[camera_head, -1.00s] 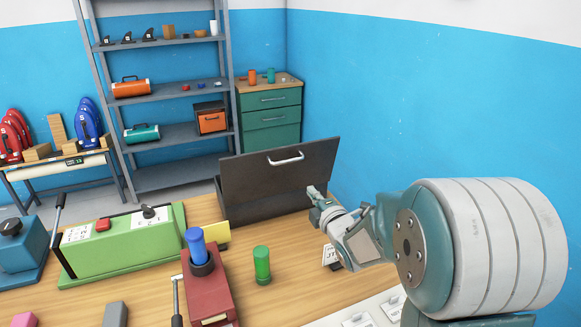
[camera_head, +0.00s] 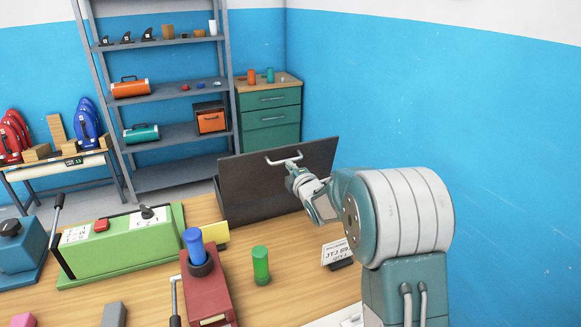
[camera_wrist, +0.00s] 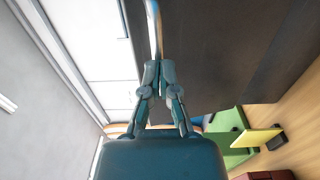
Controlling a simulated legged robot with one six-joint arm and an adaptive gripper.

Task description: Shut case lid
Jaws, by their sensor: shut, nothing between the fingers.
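The dark case (camera_head: 240,211) stands at the back of the wooden workbench. Its lid (camera_head: 250,181) is raised, with a pale bar handle near its top edge (camera_head: 284,157). My gripper (camera_head: 296,172) is in front of the lid, just below the handle in the head view. In the wrist view my gripper (camera_wrist: 160,66) has its fingertips together right at the end of the handle (camera_wrist: 154,25); I cannot tell whether they touch it. The dark lid (camera_wrist: 205,45) fills the upper middle there. The inside of the case is hidden.
On the workbench (camera_head: 285,285) stand a green machine (camera_head: 120,243), a red block with a blue cylinder (camera_head: 205,285), a green cylinder (camera_head: 261,265) and a sign (camera_head: 337,254). A shelf rack (camera_head: 165,100) and green drawers (camera_head: 270,120) stand behind.

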